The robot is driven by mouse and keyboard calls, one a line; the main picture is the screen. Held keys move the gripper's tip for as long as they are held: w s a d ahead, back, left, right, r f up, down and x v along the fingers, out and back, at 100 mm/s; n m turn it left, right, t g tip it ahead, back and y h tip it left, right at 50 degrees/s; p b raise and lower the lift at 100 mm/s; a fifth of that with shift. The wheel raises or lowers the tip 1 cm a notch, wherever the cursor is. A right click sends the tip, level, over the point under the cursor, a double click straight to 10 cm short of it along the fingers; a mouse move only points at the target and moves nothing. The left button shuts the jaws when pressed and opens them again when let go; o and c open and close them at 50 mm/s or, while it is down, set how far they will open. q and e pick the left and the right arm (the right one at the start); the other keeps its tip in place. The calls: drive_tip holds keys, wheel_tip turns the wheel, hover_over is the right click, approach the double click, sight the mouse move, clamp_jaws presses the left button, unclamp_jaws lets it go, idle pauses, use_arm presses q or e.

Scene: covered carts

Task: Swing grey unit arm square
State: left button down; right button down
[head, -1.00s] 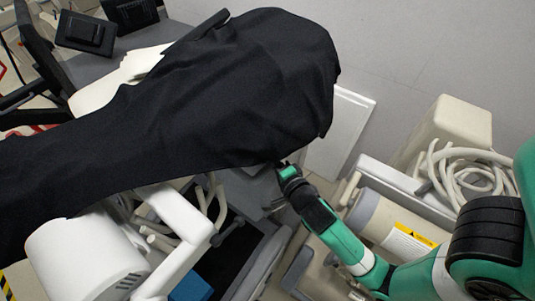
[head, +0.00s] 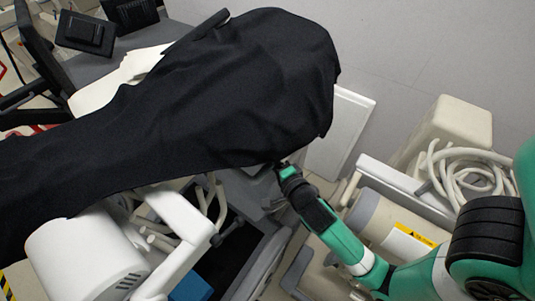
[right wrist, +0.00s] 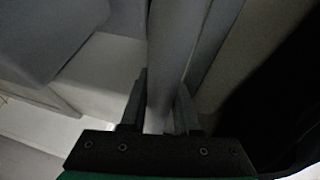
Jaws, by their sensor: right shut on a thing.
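A black cloth (head: 230,95) drapes over a long unit in the head view and hides most of it. My right gripper (head: 281,166) is at the lower right edge of the cloth, its fingers partly hidden there. In the right wrist view my right gripper (right wrist: 158,105) is shut on a grey bar (right wrist: 168,55), with one finger on each side of it. Which part of the grey unit this bar belongs to is hard to tell. My left gripper does not show.
A cart with coiled pale hoses (head: 465,170) and a beige box (head: 455,122) stands at the right. A white machine (head: 85,260) is at the lower left. A white panel (head: 345,130) leans against the wall behind the cloth.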

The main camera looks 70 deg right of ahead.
drive_tip(key=shift+s+d+r, duration=0.1)
drive_tip(key=shift+s+d, duration=0.05)
drive_tip(key=shift+s, duration=0.1)
drive_tip(key=shift+s, duration=0.15)
drive_tip(key=c, duration=0.7)
unclamp_jaws()
drive_tip(key=shift+s, duration=0.15)
drive_tip(key=shift+o, duration=0.2)
drive_tip(key=v, duration=1.1)
drive_tip(key=shift+s+p, duration=0.3)
drive_tip(key=shift+p, duration=0.1)
